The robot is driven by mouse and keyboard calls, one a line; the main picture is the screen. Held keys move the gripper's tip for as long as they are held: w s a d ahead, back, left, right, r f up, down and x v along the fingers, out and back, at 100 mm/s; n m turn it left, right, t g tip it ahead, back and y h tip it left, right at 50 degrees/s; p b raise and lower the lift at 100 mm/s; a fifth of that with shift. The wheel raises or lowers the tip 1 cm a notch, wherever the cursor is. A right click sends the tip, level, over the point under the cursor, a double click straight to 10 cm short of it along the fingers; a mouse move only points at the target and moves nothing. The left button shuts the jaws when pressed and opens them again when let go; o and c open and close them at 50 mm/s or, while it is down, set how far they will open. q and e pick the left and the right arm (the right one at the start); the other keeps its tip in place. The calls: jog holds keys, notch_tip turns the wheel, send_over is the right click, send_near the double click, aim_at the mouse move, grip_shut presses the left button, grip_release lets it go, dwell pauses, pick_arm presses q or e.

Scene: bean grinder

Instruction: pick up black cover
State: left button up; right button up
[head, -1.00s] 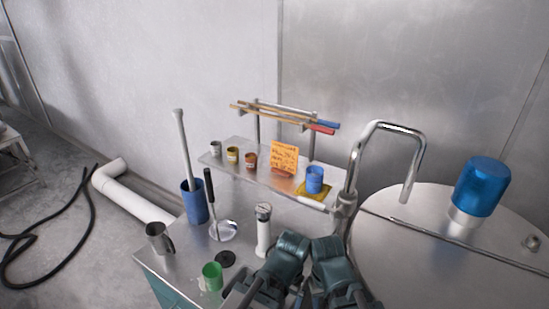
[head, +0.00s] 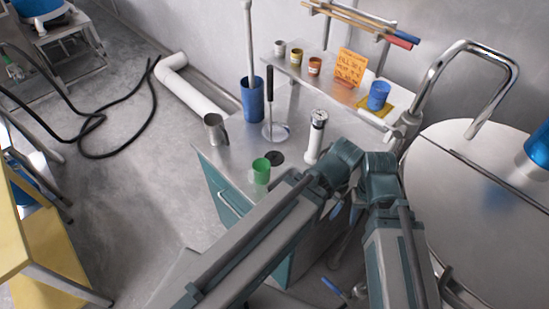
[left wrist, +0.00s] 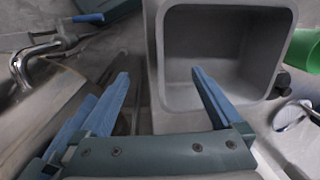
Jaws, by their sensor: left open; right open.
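The black cover (head: 277,157) is a flat dark disc on the metal worktop, just behind and right of the green cup (head: 261,171). The green cup also shows at the right edge of the left wrist view (left wrist: 303,50). My left gripper (left wrist: 160,76) is open and empty in the left wrist view, with its blue fingers spread apart. It is hidden behind my arm in the head view. My right gripper (head: 345,291) shows only partly, low between my arms, with blue fingers apart. Both grippers are away from the cover.
A white cylinder (head: 316,140) stands right of the cover, close to my arms. A curved faucet (head: 470,55) rises at right.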

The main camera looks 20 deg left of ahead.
pick_arm(q)
jog(key=shift+c, duration=0.6)
jog(key=shift+n, duration=0.6)
jog(key=w+a+r+p, duration=0.1)
jog(key=r+p, duration=0.1)
jog(key=w+a+r+p, duration=0.1)
jog(key=a+r+p, duration=0.1)
jog(key=shift+w+a, duration=0.1)
jog(key=shift+w, duration=0.05)
jog(key=c, duration=0.5)
notch_tip(320, 180, up, 6)
jog(key=m+h+p, duration=0.1)
jog(key=m+p, duration=0.5)
jog(key=m, duration=0.7)
send_over(274, 153)
jog(key=shift+f, duration=0.2)
jog(key=shift+f, duration=0.1)
notch_tip(274, 153, down, 8)
jog(key=b, duration=0.9)
jog(key=shift+f, duration=0.25)
